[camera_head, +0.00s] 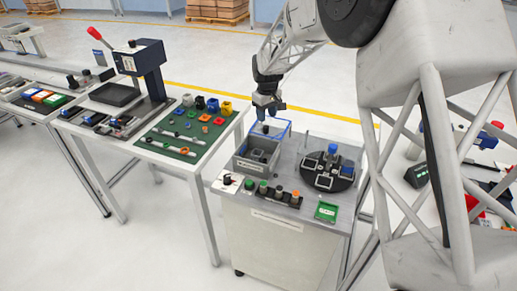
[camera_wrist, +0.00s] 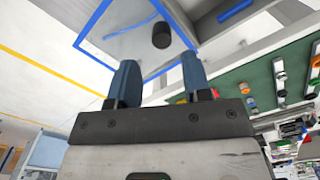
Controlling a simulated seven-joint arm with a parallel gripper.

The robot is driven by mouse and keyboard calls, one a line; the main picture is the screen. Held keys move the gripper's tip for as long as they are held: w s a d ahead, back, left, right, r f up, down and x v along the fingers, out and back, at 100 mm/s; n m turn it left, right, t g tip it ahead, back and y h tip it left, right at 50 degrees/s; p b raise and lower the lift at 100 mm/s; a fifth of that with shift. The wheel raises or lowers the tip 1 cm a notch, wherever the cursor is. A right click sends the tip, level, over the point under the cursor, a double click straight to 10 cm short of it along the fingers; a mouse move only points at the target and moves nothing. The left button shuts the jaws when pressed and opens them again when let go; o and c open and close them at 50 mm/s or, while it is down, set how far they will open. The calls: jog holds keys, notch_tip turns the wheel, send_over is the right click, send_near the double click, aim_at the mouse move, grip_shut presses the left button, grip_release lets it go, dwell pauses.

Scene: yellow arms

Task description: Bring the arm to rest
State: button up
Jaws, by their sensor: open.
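My gripper (camera_head: 266,110) hangs from my arm above the back left part of the grey workstation table (camera_head: 290,207) in the head view. In the wrist view its two blue fingers (camera_wrist: 157,85) stand apart, with nothing between them.
A grey bin (camera_head: 255,158) stands just below the gripper. A black round plate (camera_head: 327,172) with a blue-topped part is to its right. Several knobs line the front edge. A green mat (camera_head: 185,135) with coloured parts covers the left table, near a lever press (camera_head: 140,65).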

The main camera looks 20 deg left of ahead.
jog(key=shift+r, duration=0.45)
dwell(0.3)
jog(key=shift+d+r, duration=0.2)
jog(key=shift+d, duration=0.05)
jog(key=s+d+r+m, duration=0.2)
jog(key=s+d+r, duration=0.3)
jog(key=d, duration=0.5)
jog(key=s+d+r+m+t, duration=0.1)
jog(key=s+d+r+m, duration=0.1)
jog(key=s+d+r, duration=0.6)
jog(key=s+d+r+m, duration=0.2)
jog(key=d+r, duration=0.1)
jog(key=d, duration=0.8)
jog(key=s+d+m, duration=0.2)
jog(key=s+d, duration=0.4)
jog(key=s, duration=0.4)
jog(key=s+d+f+m+t, duration=0.1)
jog(key=s+d+m, duration=0.1)
jog(key=s+d, duration=0.5)
jog(key=s+d+m, duration=0.2)
jog(key=s+d, duration=0.4)
jog(key=s, duration=0.7)
jog(key=shift+d+f+t, duration=0.2)
jog(key=shift+f+t, duration=0.1)
